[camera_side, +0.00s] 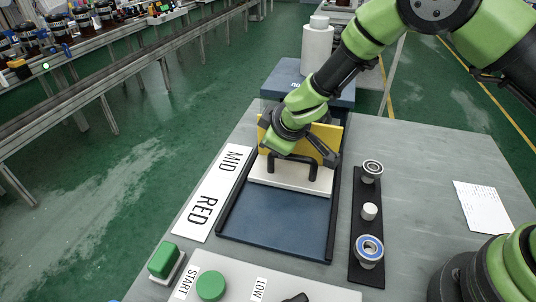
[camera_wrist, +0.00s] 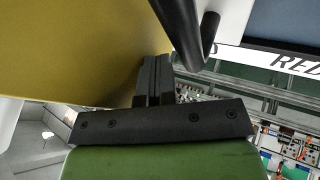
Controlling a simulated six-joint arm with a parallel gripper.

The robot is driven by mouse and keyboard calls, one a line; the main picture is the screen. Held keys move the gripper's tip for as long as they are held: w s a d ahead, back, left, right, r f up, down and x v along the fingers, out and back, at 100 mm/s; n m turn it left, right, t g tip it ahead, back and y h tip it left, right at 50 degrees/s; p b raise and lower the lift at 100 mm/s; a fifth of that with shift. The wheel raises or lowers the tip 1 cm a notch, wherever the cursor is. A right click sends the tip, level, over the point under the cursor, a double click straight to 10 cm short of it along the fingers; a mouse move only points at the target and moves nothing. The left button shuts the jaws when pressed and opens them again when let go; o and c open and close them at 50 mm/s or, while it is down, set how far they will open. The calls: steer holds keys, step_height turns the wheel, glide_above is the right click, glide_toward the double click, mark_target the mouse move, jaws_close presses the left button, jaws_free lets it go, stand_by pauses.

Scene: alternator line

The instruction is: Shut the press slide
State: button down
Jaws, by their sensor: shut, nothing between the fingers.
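The press slide is a white block (camera_side: 288,181) with a black bar handle (camera_side: 296,159) on it, and a yellow plate (camera_side: 333,128) stands upright behind the handle. It sits at the far part of a dark blue bed (camera_side: 275,215) between black side rails. My gripper (camera_wrist: 157,70) is shut and empty. In the wrist view its fingers are between the yellow plate (camera_wrist: 70,45) and the black handle (camera_wrist: 185,30). I cannot tell whether they touch either. In the side view my wrist partly hides the yellow plate.
A black strip with bearings (camera_side: 370,250) lies right of the bed. Label cards MID and RED (camera_side: 213,195) lie left. A green block (camera_side: 164,260) and a green button (camera_side: 211,285) are at the front. A white cylinder (camera_side: 317,50) stands behind. The bed's near part is clear.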

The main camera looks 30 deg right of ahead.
mark_target(270, 155)
steer(key=shift+w+d, duration=0.95)
steer(key=v, duration=0.9)
steer(key=shift+s+r, duration=0.15)
steer(key=shift+s+a+r, duration=0.15)
steer(key=shift+s+a, duration=0.05)
steer(key=shift+a, duration=0.15)
steer(key=s+a+f+m+h, duration=0.25)
steer(key=s+a, duration=0.25)
steer(key=a, duration=0.4)
steer(key=shift+m+g+y, duration=0.25)
steer(key=shift+m+g, duration=0.05)
steer(key=shift+m, duration=0.05)
steer(key=x, duration=0.8)
steer(key=shift+w+d+r, duration=0.1)
steer(key=shift+w+d, duration=0.05)
steer(key=shift+d, duration=0.15)
steer(key=w+d, duration=0.2)
steer(key=shift+d+f, duration=0.3)
steer(key=shift+w+d, duration=0.3)
steer(key=shift+d, duration=0.2)
